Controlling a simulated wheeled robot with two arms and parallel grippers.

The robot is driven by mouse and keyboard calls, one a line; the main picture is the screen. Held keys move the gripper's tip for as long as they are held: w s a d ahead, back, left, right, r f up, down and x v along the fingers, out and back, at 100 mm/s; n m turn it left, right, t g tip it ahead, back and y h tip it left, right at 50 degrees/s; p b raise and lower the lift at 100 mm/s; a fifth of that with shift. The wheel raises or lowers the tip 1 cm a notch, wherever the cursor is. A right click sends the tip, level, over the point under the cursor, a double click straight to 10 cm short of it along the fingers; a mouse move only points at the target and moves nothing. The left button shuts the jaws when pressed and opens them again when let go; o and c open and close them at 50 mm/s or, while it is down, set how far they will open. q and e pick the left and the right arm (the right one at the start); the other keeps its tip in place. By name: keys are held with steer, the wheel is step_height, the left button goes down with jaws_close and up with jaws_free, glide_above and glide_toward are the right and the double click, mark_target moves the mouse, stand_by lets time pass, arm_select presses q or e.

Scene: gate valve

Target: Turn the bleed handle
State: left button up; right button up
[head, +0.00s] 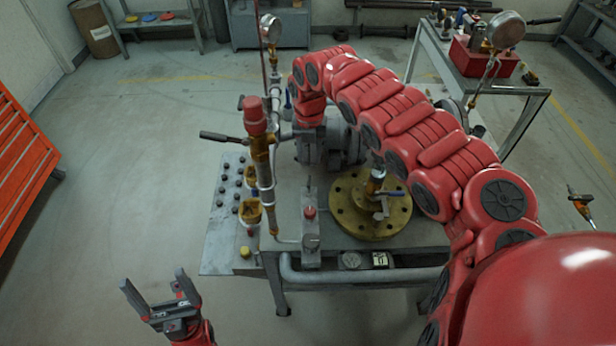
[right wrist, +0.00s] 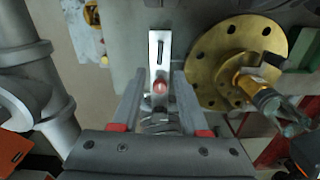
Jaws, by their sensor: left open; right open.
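Which part is the bleed handle is not certain. A small lever with a blue-grey grip (head: 391,194) is on the fitting above the brass flange (head: 348,222). A dark-gripped lever (head: 221,138) sticks out left from the upright pipe. A grey bracket with a red knob (head: 310,212) stands left of the flange. My right gripper (right wrist: 160,75) is open in the right wrist view; the red knob (right wrist: 160,87) shows between its fingers, contact unclear. My left gripper (head: 158,297) is open and empty at the lower left.
The valve assembly stands on a grey table (head: 222,235) with several dark studs at its left. An upright pipe with a red cap (head: 255,112) rises there. A cart with a red box (head: 481,62) stands back right. An orange cabinet (head: 22,150) is far left.

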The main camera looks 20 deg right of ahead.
mark_target(309, 181)
step_height(309, 181, down, 11)
steer(key=shift+d+f+p, duration=0.1)
steer(key=shift+f+p, duration=0.05)
steer(key=shift+p, duration=0.75)
jaws_close()
